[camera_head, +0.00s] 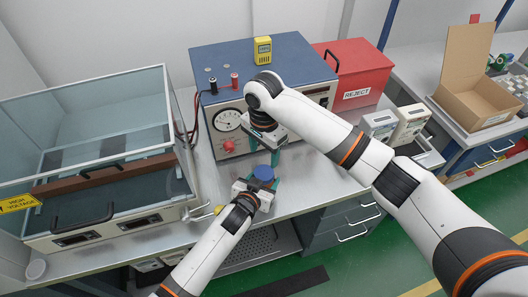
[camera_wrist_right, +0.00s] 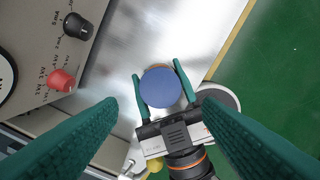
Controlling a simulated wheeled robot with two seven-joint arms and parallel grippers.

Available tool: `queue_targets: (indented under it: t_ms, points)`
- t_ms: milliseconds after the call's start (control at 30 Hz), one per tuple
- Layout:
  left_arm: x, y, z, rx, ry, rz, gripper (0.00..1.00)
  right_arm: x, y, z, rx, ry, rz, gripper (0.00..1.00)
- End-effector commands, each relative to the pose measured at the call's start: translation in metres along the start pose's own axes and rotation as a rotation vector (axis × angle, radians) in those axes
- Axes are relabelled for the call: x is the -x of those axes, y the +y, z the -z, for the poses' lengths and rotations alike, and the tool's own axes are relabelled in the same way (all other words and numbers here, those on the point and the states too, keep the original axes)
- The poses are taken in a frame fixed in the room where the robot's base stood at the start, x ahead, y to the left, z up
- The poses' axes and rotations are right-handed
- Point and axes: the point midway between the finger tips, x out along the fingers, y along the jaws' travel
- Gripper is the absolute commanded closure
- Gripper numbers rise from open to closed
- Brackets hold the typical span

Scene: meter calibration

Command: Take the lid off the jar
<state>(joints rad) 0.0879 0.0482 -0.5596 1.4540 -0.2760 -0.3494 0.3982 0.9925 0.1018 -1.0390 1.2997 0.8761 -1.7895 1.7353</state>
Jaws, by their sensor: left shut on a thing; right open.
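The jar's blue lid (camera_head: 264,173) shows near the front edge of the bench, and it is a round blue disc in the right wrist view (camera_wrist_right: 160,88). The jar body is mostly hidden under the lid. My left gripper (camera_head: 262,184) has its green fingers on either side of the jar, just below the lid, and is shut on it; it also shows in the right wrist view (camera_wrist_right: 162,95). My right gripper (camera_head: 265,158) is above and behind the jar, pointing down. Its fingers are wide apart and empty, with the lid between and beyond them in the right wrist view (camera_wrist_right: 158,130).
A blue-topped meter unit (camera_head: 260,65) with a dial and a red knob stands behind the jar. A glass-sided high-voltage case (camera_head: 100,205) is on the left. A red reject box (camera_head: 352,70) and small meters (camera_head: 395,122) are on the right. Bare bench surrounds the jar.

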Motion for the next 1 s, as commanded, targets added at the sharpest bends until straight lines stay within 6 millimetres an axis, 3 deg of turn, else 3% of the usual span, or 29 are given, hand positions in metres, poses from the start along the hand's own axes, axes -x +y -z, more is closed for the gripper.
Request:
queue_targets:
  t_ms: [167, 633, 1000]
  points:
    - [0.000, 0.000, 0.001, -0.001, 0.001, 0.000, 1.00, -0.007, 0.000, 0.000, -0.089, 0.001, 0.001, 0.40]
    - [0.000, 0.000, 0.001, -0.001, 0.002, 0.000, 1.00, -0.071, 0.000, 0.000, -0.089, 0.000, 0.002, 0.40]
    - [0.000, 0.000, 0.001, -0.001, 0.002, 0.000, 1.00, -0.080, 0.000, 0.000, -0.088, 0.000, 0.000, 0.40]
